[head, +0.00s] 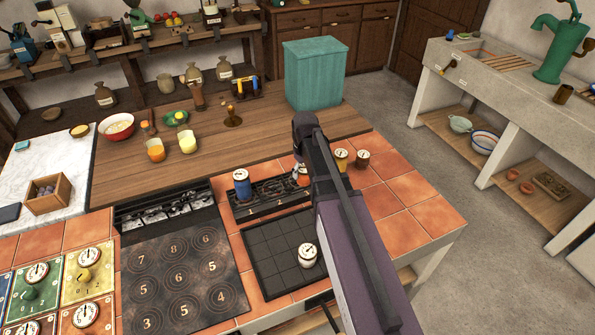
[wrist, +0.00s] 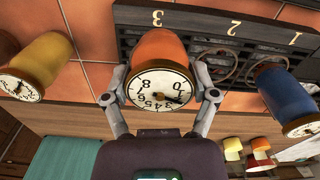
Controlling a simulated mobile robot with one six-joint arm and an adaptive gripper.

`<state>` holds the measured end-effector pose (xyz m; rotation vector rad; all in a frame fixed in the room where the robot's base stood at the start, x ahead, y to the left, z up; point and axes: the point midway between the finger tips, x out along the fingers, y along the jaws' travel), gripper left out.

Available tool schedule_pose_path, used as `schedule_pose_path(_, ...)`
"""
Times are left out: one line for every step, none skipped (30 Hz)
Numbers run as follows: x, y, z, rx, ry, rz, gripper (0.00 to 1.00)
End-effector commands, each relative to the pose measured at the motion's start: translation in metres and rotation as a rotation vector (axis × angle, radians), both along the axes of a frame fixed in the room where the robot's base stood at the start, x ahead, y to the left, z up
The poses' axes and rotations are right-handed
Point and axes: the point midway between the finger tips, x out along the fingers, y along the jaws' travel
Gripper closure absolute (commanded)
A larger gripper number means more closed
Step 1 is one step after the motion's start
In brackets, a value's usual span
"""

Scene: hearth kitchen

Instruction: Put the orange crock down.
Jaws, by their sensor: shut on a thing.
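The orange crock (wrist: 160,50), with a white numbered dial on its lid, is between the two fingers of my gripper (wrist: 160,97) in the wrist view. The gripper is shut on it and it looks upright. In the head view the orange crock (head: 302,174) shows only in part, beside my arm, at the right end of a dark rack (head: 268,207) numbered 1, 2, 3. It is by the number 3. I cannot tell whether its base touches the rack.
A blue crock (head: 242,184) stands on the rack at 1; the middle place looks empty. A yellow crock (head: 341,160) and a brown crock (head: 362,160) stand to the right on the tiles. A white crock (head: 307,255) stands on a black gridded plate (head: 270,262) in front.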

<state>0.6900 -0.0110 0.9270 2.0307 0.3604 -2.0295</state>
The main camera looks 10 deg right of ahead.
Motion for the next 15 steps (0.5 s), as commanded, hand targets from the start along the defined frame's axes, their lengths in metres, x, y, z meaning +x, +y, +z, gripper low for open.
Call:
schedule_pose_path(0.014,0.001,-0.002,0.0,0.0,0.0,0.85)
schedule_pose_path(0.018,0.002,-0.002,0.0,0.0,0.0,0.85)
schedule_pose_path(0.023,0.002,-0.002,0.0,0.0,0.001,0.85)
schedule_pose_path(0.027,0.002,-0.003,0.0,0.0,0.001,0.85)
schedule_pose_path(0.03,0.003,-0.003,0.0,0.0,0.001,0.85)
schedule_pose_path(0.033,0.003,-0.003,0.0,0.0,0.001,0.85)
schedule_pose_path(0.034,0.003,-0.003,0.0,0.0,0.001,0.85)
schedule_pose_path(0.036,0.004,-0.003,0.0,0.0,0.001,0.85)
schedule_pose_path(0.037,0.004,-0.003,0.0,0.0,0.001,0.85)
schedule_pose_path(0.037,0.004,-0.003,0.0,0.0,0.001,0.85)
schedule_pose_path(0.037,0.004,-0.003,0.0,0.0,0.001,0.85)
schedule_pose_path(0.037,0.004,-0.003,0.0,0.0,0.001,0.85)
schedule_pose_path(0.037,0.004,-0.003,0.0,0.0,0.001,0.85)
schedule_pose_path(0.037,0.004,-0.003,0.0,0.0,0.001,0.85)
schedule_pose_path(0.037,0.004,-0.003,0.0,0.0,0.001,0.85)
